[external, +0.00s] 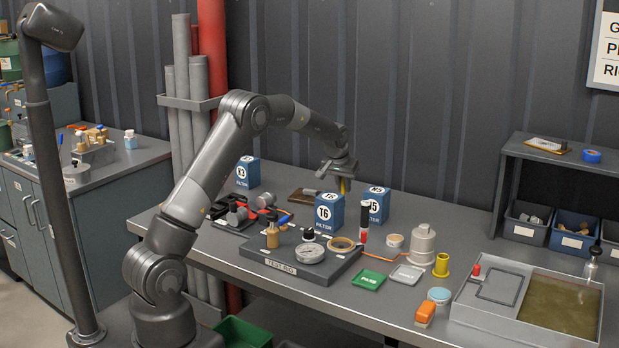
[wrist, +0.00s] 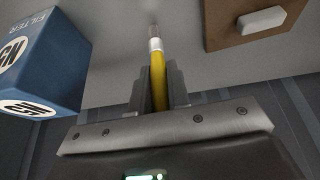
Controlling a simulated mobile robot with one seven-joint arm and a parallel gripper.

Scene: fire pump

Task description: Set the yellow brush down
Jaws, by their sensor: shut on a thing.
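The yellow brush (wrist: 158,80) is between the fingers of my gripper (wrist: 159,92) in the wrist view. Its yellow handle leads to a pale metal collar and a short dark tip pointing away from the gripper. In the external view my gripper (external: 340,170) points down behind the blue T6 filter box (external: 329,214), and a bit of the yellow brush (external: 344,186) shows below it. The box hides the brush's lower end there, and I cannot tell whether its tip touches the workbench (external: 408,205).
In the wrist view a blue filter box (wrist: 40,60) stands close on the left and a brown board with a pale block (wrist: 230,28) lies at upper right. Another blue box (external: 376,203) stands right of my gripper. Bare bench lies further right, behind the white pot (external: 422,245).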

